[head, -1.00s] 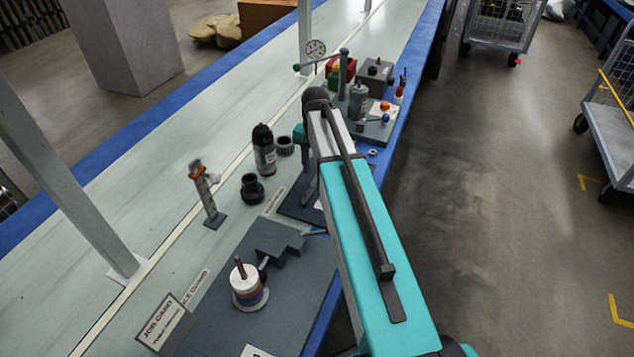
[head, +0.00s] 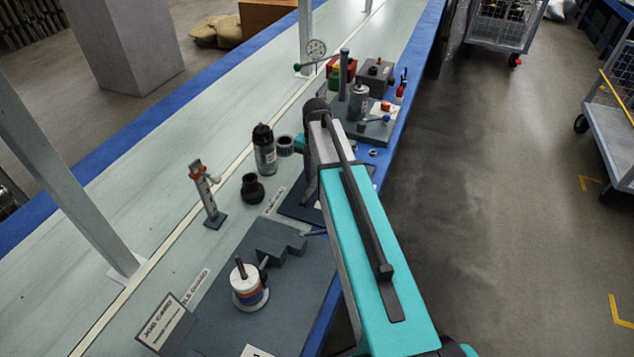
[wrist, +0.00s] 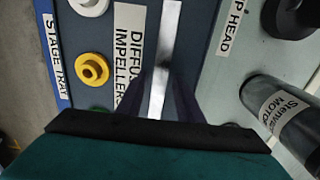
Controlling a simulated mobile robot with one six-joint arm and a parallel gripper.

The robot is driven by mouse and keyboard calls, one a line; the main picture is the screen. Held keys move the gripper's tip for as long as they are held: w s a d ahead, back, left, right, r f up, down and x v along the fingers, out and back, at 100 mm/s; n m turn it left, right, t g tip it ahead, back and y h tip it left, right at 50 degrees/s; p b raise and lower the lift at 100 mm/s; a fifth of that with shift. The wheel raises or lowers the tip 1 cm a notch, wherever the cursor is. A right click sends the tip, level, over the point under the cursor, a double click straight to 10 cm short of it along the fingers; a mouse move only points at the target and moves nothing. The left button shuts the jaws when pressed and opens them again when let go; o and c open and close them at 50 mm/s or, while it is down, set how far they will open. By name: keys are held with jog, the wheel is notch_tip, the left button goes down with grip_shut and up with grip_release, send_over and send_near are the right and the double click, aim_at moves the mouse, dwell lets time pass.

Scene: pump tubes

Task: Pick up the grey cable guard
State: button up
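A long, narrow, pale grey strip (wrist: 168,45), apparently the cable guard, runs down the middle of the wrist view. It lies over the dark tray (wrist: 205,40), beside the "diffusers impellers" label. My gripper (wrist: 160,82) shows two dark, blurred fingers, one on each side of the strip. The fingers look apart, with small gaps to the strip; contact with it cannot be made out. In the head view my arm covers the strip and the fingertips.
A yellow ring part (wrist: 91,70) and a white one sit left of the strip. The motor cylinder (wrist: 283,110) and a black pump head (wrist: 292,15) are on the right. In the head view a dark bottle (head: 264,150) stands near my wrist.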

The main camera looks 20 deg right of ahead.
aim_at(316, 180)
grip_shut()
jog(key=shift+r, duration=0.15)
jog(key=shift+r, duration=1.75)
jog(key=s+d, duration=0.2)
jog(key=s, duration=0.2)
jog(key=s+d, duration=0.3)
jog(key=s, duration=0.2)
jog(key=s+d+r, duration=0.1)
jog(key=s+d, duration=0.2)
jog(key=s, duration=0.2)
jog(key=shift+r, duration=0.1)
jog(key=shift+w+a, duration=0.1)
